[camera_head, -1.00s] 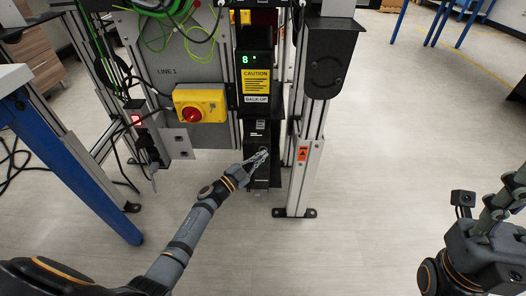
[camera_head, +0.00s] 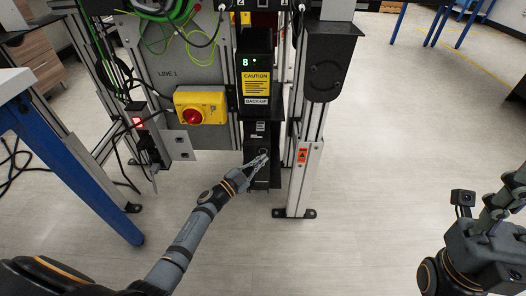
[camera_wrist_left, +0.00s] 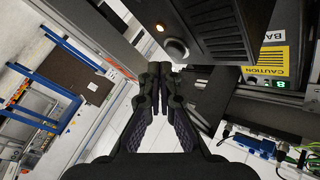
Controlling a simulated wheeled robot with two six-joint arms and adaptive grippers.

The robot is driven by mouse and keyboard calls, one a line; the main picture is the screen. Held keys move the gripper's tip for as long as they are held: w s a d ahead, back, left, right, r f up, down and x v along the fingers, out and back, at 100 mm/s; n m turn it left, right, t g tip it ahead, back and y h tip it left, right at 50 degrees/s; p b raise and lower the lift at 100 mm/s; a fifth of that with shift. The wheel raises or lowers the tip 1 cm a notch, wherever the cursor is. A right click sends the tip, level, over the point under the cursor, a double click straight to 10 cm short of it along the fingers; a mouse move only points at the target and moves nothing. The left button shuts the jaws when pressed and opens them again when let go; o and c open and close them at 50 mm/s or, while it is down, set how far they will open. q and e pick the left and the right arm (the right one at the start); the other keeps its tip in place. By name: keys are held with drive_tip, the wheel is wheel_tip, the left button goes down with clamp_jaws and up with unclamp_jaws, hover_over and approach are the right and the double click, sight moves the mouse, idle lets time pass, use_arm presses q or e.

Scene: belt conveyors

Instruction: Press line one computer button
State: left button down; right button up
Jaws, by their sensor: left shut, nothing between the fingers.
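The line one computer (camera_head: 258,135) is a narrow black upright case below the back-up unit in the head view. In the left wrist view its dark vented face (camera_wrist_left: 215,25) fills the top. My left gripper (camera_head: 265,157) is at the computer's lower front in the head view. In the left wrist view its fingers (camera_wrist_left: 158,70) are shut and empty, their tips just below the button; contact cannot be told. My right arm is at the right edge; its fingers are not clearly visible.
A black back-up unit (camera_head: 256,70) with a yellow caution label and green digit sits above the computer. A yellow box with a red knob (camera_head: 201,105) is to its left. A metal frame post (camera_head: 303,175) stands to the right. Open floor lies in front.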

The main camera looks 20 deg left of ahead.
use_arm(q)
drive_tip(key=s+p, duration=0.1)
drive_tip(key=s, duration=0.1)
drive_tip(key=s+d+p, duration=0.1)
drive_tip(key=s, duration=0.1)
drive_tip(key=shift+s+d+p, duration=0.2)
drive_tip(key=shift+s+p, duration=0.1)
drive_tip(key=shift+s, duration=0.1)
idle(0.8)
